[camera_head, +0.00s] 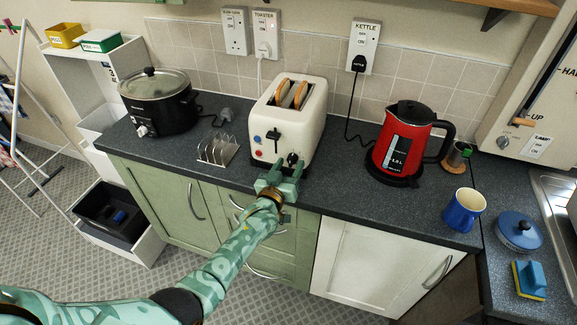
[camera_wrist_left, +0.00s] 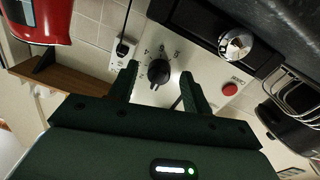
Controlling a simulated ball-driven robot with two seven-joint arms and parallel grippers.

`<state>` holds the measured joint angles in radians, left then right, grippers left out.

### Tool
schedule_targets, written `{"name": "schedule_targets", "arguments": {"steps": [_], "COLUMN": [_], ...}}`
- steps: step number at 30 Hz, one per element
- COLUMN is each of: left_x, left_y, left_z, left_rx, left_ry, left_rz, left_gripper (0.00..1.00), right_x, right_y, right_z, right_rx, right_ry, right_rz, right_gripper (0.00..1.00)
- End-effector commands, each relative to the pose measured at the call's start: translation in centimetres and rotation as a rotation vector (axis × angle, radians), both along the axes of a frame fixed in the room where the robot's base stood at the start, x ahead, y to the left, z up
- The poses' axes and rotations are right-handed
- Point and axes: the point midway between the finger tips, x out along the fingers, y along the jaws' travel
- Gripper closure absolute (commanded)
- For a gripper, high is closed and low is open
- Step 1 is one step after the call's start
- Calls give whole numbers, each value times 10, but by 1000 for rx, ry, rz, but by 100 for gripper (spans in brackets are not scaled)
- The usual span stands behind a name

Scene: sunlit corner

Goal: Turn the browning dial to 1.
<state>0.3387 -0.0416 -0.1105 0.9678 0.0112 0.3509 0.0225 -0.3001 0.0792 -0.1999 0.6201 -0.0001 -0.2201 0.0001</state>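The cream toaster (camera_head: 306,128) stands on the counter with two slices of bread (camera_head: 292,94) in its slots. Its black browning dial (camera_head: 292,159) is low on the right of its front face. In the left wrist view the dial (camera_wrist_left: 158,72) shows large, ringed by small numbers. I cannot tell for sure which number it points to. My left gripper (camera_head: 286,168) is at the toaster's front; in the wrist view its two dark fingers (camera_wrist_left: 158,82) are apart, one on each side of the dial, with gaps visible. My right gripper is not in view.
A toast rack (camera_head: 218,150) and black slow cooker (camera_head: 158,101) stand left of the toaster. A red kettle (camera_head: 404,143) and blue mug (camera_head: 463,210) stand to the right. The toaster's lever (camera_head: 273,136) and red button (camera_wrist_left: 230,89) are near the dial. Counter between toaster and kettle is clear.

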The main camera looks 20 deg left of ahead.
Motion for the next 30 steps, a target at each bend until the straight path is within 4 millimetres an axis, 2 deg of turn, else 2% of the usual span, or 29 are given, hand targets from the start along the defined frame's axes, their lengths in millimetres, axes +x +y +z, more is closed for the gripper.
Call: {"name": "schedule_targets", "arguments": {"steps": [7, 11, 14, 24, 30], "left_x": [0, -11, -31, -122, -153], "left_y": [0, 1, 3, 11, 14], "left_z": [2, 3, 4, 0, -2], "left_rx": [0, 1, 1, 0, 1], "left_ry": [-4, -3, -3, -1, -2], "left_rz": [1, 1, 1, 0, 0], "left_gripper": [52, 52, 52, 52, 52], "right_x": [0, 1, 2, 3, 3], "right_y": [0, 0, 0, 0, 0], "right_z": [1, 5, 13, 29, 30], "right_rx": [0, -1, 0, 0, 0], "right_ry": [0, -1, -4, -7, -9], "right_rz": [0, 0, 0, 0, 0], "right_gripper": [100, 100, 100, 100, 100]}}
